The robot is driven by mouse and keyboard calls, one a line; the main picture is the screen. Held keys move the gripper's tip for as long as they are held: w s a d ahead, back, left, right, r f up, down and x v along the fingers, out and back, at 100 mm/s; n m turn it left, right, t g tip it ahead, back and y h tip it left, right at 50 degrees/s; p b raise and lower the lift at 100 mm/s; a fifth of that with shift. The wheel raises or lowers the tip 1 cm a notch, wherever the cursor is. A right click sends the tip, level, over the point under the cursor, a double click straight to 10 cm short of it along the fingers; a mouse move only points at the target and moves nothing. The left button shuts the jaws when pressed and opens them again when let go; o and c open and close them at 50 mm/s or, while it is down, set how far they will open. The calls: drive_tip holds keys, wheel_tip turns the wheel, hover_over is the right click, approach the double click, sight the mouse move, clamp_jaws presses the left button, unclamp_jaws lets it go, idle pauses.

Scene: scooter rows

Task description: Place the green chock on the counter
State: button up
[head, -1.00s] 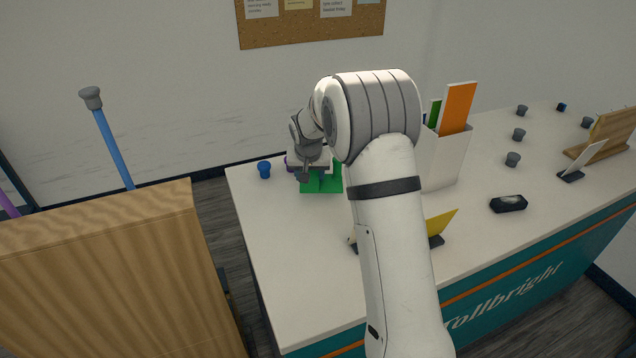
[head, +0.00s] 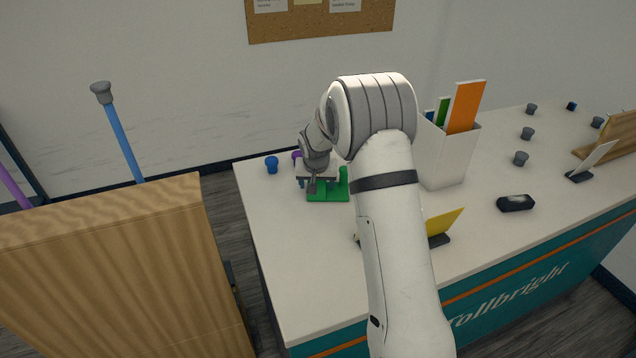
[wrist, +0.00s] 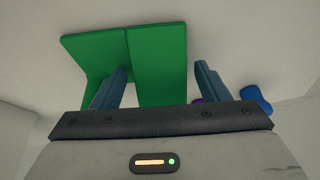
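The green chock (head: 341,190) appears to rest on the pale counter (head: 285,255), near its far left end. It has a flat part and a raised part. My gripper (head: 313,186) is over the chock and hides part of it in the head view. In the wrist view, my gripper (wrist: 162,85) has its fingers spread apart. The chock (wrist: 160,60) lies between and beyond them, with a visible gap to the right finger. The left finger overlaps the chock in the picture, and I cannot tell whether it touches.
A blue knob (head: 272,165) and a purple knob (head: 297,156) stand close behind the chock. A white bin (head: 446,155) and a yellow card (head: 443,222) are to the right. A wooden cabinet (head: 110,270) is at left. The counter's front left is clear.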

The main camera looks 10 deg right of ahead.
drive_tip(key=shift+o, duration=0.2)
drive_tip(key=shift+r, duration=0.4)
drive_tip(key=d+b+v, duration=0.1)
drive_tip(key=b+v, duration=0.1)
drive_tip(key=v, duration=0.9)
drive_tip(key=s+d+r+n, duration=0.1)
drive_tip(key=s+r, duration=0.3)
drive_tip(key=s, duration=0.5)
drive_tip(key=s+r, duration=0.3)
drive_tip(key=s, duration=0.7)
drive_tip(key=s+d+f+n+g, duration=0.1)
drive_tip(key=s+f, duration=0.1)
drive_tip(key=s, duration=1.5)
drive_tip(key=shift+s+y, duration=0.35)
drive_tip(key=shift+y, duration=0.05)
